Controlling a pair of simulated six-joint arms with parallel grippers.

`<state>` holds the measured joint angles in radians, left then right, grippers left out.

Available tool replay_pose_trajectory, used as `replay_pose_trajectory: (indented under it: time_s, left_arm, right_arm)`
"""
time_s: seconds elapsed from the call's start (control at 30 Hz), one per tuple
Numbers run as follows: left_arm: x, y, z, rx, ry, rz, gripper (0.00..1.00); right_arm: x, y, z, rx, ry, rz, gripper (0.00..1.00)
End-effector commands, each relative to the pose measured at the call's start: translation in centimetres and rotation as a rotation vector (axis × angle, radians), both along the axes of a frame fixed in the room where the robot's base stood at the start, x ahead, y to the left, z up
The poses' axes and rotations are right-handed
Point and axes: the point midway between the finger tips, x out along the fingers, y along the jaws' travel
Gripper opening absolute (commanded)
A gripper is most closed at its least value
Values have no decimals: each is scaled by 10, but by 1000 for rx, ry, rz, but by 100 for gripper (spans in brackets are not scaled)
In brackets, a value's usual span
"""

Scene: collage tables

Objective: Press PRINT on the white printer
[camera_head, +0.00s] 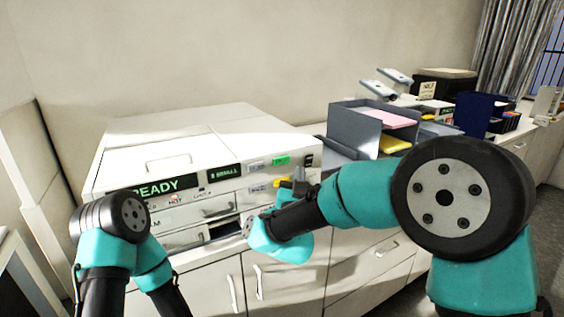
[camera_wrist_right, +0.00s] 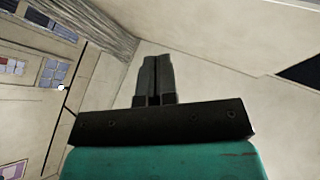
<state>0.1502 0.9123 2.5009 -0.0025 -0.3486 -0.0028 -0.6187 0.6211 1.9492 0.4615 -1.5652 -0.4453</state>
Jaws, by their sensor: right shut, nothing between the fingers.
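The white printer (camera_head: 135,160) stands on the white cabinets at the left of the head view.
A grey paper tray (camera_head: 354,125) with pink and yellow sheets stands right of the printer. A dark blue file holder (camera_head: 475,112) and a black box (camera_head: 445,83) are further right. White cabinets (camera_head: 285,275) with handles run below. A curtain hangs at the far right.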

Motion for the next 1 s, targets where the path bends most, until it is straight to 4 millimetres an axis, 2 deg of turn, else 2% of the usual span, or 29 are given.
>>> replay_pose_trajectory:
  time_s: [0.3,0.5,1.0]
  left_arm:
    - [0,0,0,0,0,0,0]
    - [0,0,0,0,0,0,0]
    - [0,0,0,0,0,0,0]
  right_arm:
    - [32,20,0,1,0,0,0]
    - [46,28,0,0,0,0,0]
    - [50,31,0,0,0,0,0]
